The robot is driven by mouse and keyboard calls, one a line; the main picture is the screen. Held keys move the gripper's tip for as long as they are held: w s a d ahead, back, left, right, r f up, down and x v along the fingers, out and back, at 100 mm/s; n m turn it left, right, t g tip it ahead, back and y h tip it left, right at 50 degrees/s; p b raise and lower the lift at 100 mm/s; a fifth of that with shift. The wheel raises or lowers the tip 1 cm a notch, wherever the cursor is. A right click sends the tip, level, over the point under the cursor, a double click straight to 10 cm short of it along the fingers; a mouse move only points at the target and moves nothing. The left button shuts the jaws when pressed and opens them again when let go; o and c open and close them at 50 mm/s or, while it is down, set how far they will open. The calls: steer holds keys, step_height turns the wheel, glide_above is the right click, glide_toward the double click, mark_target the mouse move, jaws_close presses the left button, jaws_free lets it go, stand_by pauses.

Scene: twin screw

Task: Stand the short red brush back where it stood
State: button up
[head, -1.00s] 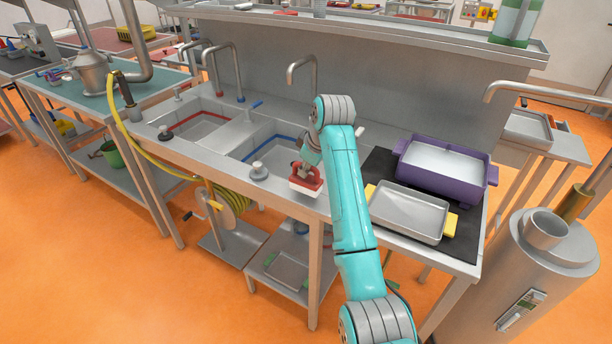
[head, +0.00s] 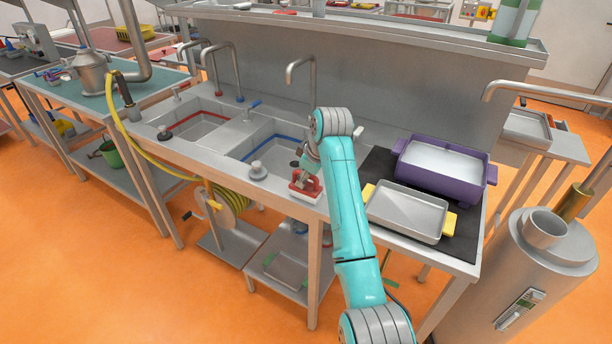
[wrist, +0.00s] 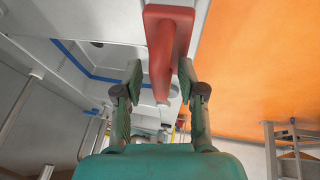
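The short red brush (head: 306,189) is at the front rim of the counter, right of the sink basins, with its red back and handle up and a strip of pale bristles below. It looks upright and seems to rest on the counter, though its underside is hidden. In the wrist view its red handle (wrist: 164,62) runs between the two fingers. My gripper (wrist: 159,72) is around the handle, with narrow gaps showing beside it, so it looks open. In the head view my gripper (head: 308,172) is right above the brush, partly hidden by my arm.
A metal tray with yellow handles (head: 407,212) and a purple tub (head: 443,172) sit on a black mat to the right. The counter's front edge is close.

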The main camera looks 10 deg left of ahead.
steer(key=v, duration=1.2)
steer(key=shift+r, duration=0.1)
